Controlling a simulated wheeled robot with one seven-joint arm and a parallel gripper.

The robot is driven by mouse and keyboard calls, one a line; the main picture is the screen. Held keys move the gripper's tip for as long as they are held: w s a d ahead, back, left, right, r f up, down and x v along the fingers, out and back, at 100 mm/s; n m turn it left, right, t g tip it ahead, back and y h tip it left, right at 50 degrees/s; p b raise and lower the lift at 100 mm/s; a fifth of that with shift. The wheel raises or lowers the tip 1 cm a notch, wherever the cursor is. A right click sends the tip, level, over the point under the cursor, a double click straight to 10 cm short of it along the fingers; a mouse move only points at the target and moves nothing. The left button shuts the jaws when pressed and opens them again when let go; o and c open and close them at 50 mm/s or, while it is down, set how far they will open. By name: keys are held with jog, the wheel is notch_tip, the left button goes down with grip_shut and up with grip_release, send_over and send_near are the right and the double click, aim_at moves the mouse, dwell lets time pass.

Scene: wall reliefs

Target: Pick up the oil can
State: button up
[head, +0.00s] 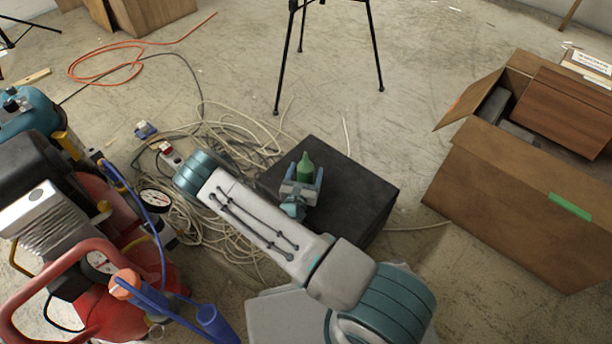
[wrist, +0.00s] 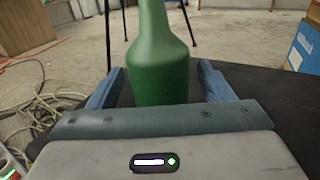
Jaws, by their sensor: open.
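The oil can is a green bottle-shaped can with a narrow neck (head: 305,168). It stands upright on a black box-like stand (head: 365,193) in the head view. In the wrist view the can (wrist: 158,62) fills the middle, directly in front of my gripper, with its top cut off by the frame edge. My gripper (head: 303,180) is open, with one blue finger on each side of the can. The fingers (wrist: 160,88) also show in the wrist view, with a visible gap on the right side. The lower part of the can is hidden behind the gripper's palm.
A red compressor (head: 120,285) with hoses stands at the left. Tangled pale cables (head: 215,225) lie left of the stand. An open cardboard box (head: 520,200) stands at the right. A tripod (head: 330,45) stands behind. Floor between stand and cardboard box is mostly clear.

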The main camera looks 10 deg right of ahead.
jog(key=shift+x, duration=1)
jog(key=shift+c, duration=0.3)
jog(key=c, duration=1.2)
jog(key=shift+r, duration=0.1)
